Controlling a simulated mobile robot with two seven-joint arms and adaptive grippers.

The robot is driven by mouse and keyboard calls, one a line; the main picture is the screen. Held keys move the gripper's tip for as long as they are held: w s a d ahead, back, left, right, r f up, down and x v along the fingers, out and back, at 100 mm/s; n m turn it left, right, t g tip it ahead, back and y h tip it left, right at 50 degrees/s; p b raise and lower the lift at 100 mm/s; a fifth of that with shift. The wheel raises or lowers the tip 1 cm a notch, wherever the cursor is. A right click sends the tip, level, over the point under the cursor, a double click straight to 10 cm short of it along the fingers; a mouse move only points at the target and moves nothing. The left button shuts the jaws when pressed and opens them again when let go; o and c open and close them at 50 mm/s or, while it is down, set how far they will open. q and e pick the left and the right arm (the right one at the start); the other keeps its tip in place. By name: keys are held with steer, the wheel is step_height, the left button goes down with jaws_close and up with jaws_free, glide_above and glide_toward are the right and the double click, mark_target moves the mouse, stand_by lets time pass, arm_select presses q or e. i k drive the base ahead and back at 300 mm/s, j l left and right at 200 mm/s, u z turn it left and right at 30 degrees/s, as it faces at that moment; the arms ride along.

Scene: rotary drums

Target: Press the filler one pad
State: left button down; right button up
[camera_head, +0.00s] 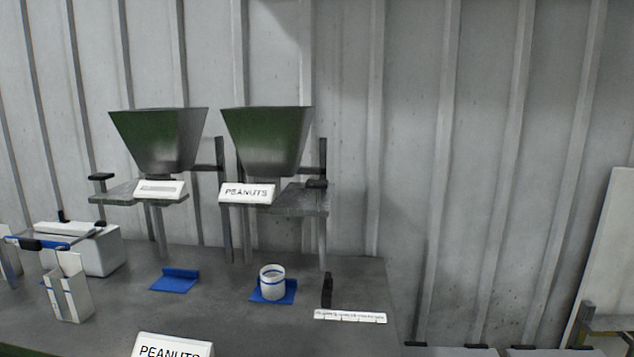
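Two green-grey hopper fillers stand at the back of the dark table: a left filler (158,138) and a right filler (267,138). The left one has a small white label (160,189) that I cannot read; the right one's label (247,193) reads PEANUTS. A black pad (101,177) stands on a short post at the left filler's shelf. Another dark pad (317,184) sits at the right filler's shelf. No marking shows which filler is number one. Neither of my grippers is in view.
A blue plate (174,281) lies bare below the left filler. A white blue-banded cup (272,282) stands on another blue plate (292,292). A white carton (70,294) and a white boxy machine (101,250) are at left. A PEANUTS card (173,346) stands in front.

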mark_target(318, 184)
steer(key=j+z, duration=0.55)
steer(key=z, duration=0.2)
steer(key=j+z, duration=0.35)
